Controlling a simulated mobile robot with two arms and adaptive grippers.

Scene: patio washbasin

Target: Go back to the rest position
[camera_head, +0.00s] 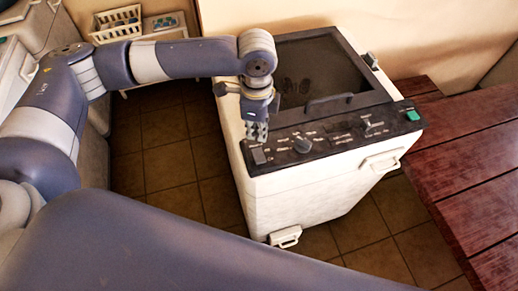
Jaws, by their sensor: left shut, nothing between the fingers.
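My left arm comes in from the left and reaches across to a white machine with a dark top panel (336,139). My left gripper (257,138) points down at the left front corner of that panel, by a small square button (258,156). Its fingers are shut with nothing between them. I cannot tell whether the fingertips touch the panel. A large grey-blue link of mine fills the bottom of the view. My right gripper is not in view.
A dark red slatted wooden table (470,150) stands close on the machine's right. A white basket (117,24) sits on a low stand at the back left. Tiled floor (165,165) lies open left of the machine. A wall is behind it.

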